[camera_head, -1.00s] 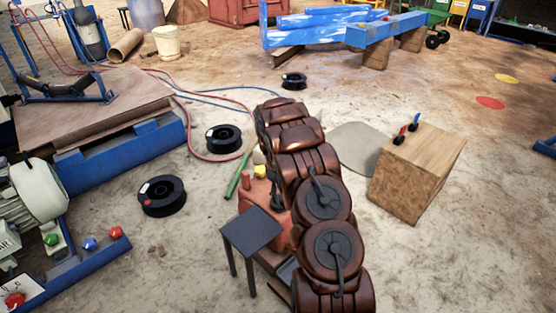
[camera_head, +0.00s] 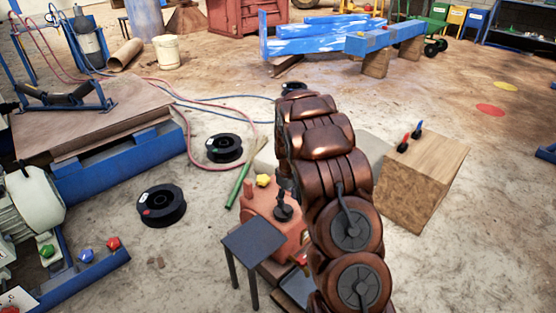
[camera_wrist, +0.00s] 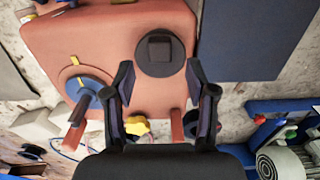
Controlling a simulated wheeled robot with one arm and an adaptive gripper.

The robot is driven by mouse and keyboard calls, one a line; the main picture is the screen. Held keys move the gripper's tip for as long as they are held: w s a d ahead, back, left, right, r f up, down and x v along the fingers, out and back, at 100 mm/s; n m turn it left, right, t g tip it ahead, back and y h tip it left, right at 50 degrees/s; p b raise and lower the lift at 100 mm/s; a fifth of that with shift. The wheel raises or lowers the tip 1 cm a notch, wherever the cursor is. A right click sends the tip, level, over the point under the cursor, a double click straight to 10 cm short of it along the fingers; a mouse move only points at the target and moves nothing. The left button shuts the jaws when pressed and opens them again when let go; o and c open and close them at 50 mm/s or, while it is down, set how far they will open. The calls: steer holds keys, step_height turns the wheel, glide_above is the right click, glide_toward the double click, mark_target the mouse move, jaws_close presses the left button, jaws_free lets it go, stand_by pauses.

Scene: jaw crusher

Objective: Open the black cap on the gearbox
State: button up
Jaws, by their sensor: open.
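The gearbox is an orange-red box (camera_head: 265,208) in the head view, partly covered by my arm. In the wrist view the gearbox (camera_wrist: 100,35) fills the upper middle. The black cap (camera_wrist: 160,52) is a round disc with a square raised middle, seated on the gearbox.
A yellow knob (camera_wrist: 138,126) and a blue-and-yellow disc with a shaft (camera_wrist: 88,92) are close to the fingers. A dark stool (camera_head: 254,240) stands beside the gearbox. A wooden block (camera_head: 422,180) stands right. Black spools (camera_head: 162,205) and hoses lie left on the floor.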

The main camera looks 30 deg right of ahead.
steer(key=s+a+r+p, duration=0.3)
steer(key=r+p, duration=0.1)
steer(key=r, duration=0.4)
steer(key=s+a+r+p, duration=0.3)
steer(key=a+r+p, duration=0.1)
steer(key=r, duration=0.5)
steer(key=s+a+r+m+p, duration=0.1)
steer(key=s+a+r+p, duration=0.2)
steer(key=r, duration=0.6)
steer(key=shift+s+a+r+g+p, duration=0.2)
steer(key=shift+s+g+p, duration=0.1)
steer(key=shift+p, duration=0.2)
steer(key=shift+f, duration=0.1)
steer(key=n+b, duration=0.1)
steer(key=b, duration=1.6)
glide_above(288, 209)
step_height(288, 209, down, 24)
steer(key=shift+r, duration=0.2)
step_height(288, 209, down, 8)
steer(key=shift+r+b, duration=0.25)
steer(key=shift+b, duration=0.85)
steer(key=shift+c, duration=0.4)
